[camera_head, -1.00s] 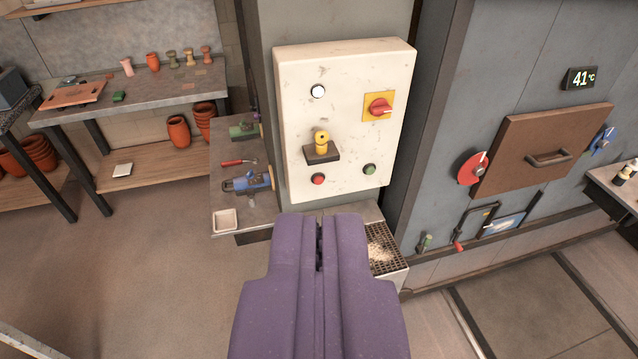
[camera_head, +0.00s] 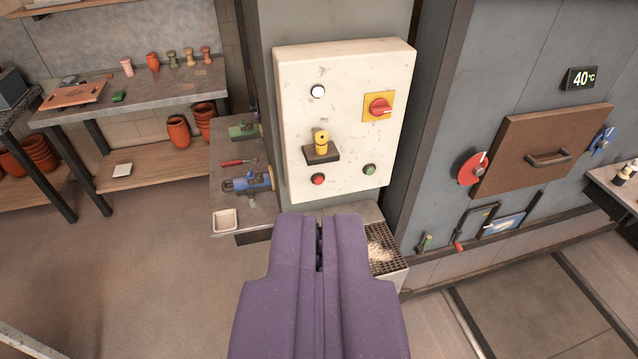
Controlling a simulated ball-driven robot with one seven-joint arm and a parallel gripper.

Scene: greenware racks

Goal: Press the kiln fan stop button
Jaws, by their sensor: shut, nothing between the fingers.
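A cream control panel (camera_head: 345,75) is mounted on a grey column in the middle of the view. Low on it are a red button (camera_head: 318,180) at the left and a green button (camera_head: 369,169) at the right. Higher up are a white round lamp or button (camera_head: 317,91) and a red rotary switch (camera_head: 380,107) on a yellow plate. A yellow knob-like part (camera_head: 321,138) sits on a dark block between them. I see no readable labels on the buttons. My purple gripper (camera_head: 319,222) is shut and empty, below the panel in the picture and apart from the buttons.
A side bench (camera_head: 235,188) left of the panel holds clamps, a red-handled tool and a small tray. A grated ledge (camera_head: 385,258) lies below the panel. At right, the kiln front has a brown door (camera_head: 540,150) and a display (camera_head: 581,79) reading 40 °C.

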